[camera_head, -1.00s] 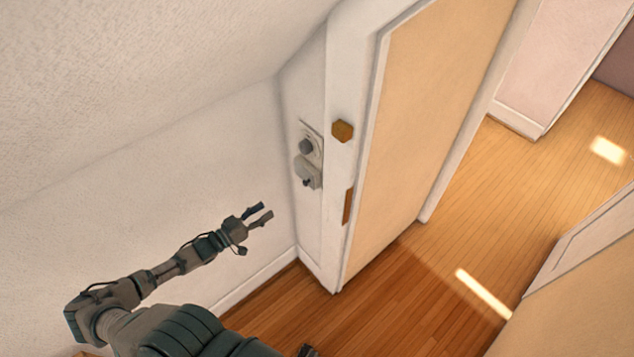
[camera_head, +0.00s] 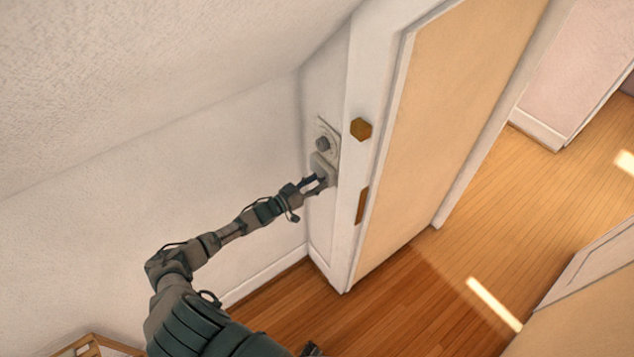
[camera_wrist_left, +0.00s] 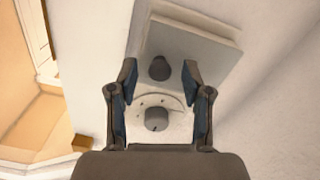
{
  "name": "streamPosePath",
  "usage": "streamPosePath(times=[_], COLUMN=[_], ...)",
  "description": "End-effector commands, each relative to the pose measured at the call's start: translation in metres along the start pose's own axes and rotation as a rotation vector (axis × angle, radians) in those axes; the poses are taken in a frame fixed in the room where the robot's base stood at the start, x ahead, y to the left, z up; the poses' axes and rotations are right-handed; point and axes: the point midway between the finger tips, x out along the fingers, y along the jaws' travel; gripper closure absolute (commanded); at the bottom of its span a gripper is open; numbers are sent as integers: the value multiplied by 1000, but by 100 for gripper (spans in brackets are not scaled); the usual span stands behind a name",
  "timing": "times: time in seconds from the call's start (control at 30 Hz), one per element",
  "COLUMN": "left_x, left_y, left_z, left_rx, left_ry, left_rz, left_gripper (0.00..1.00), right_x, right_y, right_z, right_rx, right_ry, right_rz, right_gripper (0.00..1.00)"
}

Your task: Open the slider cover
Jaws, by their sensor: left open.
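The slider cover (camera_head: 321,163) is a pale grey block on the narrow white wall panel left of the door, below a round grey dial (camera_head: 323,143). In the left wrist view, the cover (camera_wrist_left: 195,45) is at the top, with a dark knob (camera_wrist_left: 159,68) standing out from it. The marked dial (camera_wrist_left: 156,118) is nearer the gripper base there. My left gripper (camera_head: 317,183) is open at the cover. In the wrist view, its fingertips are on either side of the knob, with gaps visible.
A tan door (camera_head: 445,110) with a white edge stands right of the panel. Two brass-coloured plates are on the door-side edge, the upper one (camera_head: 361,129) near the dial. The sloped ceiling (camera_head: 150,60) hangs over the left. Wooden floor (camera_head: 430,275) lies clear at right.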

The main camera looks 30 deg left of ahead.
Motion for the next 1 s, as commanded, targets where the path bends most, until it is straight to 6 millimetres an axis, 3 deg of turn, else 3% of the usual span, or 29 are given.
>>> streamPosePath(times=[0.37,0.57,0.83,1.0], left_x=[5,6,4,-6], left_y=[-1,-1,-2,-11], left_z=[0,0,0,-2], left_rx=[0,1,2,5], left_ry=[-1,-1,-2,-7], left_rz=[0,0,0,17], left_gripper=[51,100,100,100], right_x=[0,0,0,5], right_y=[-4,-4,-4,-2], right_z=[0,0,1,2], right_rx=[2,2,2,1], right_ry=[0,0,-1,-2], right_rz=[-4,-5,-4,-3], right_gripper=[60,60,60,60])
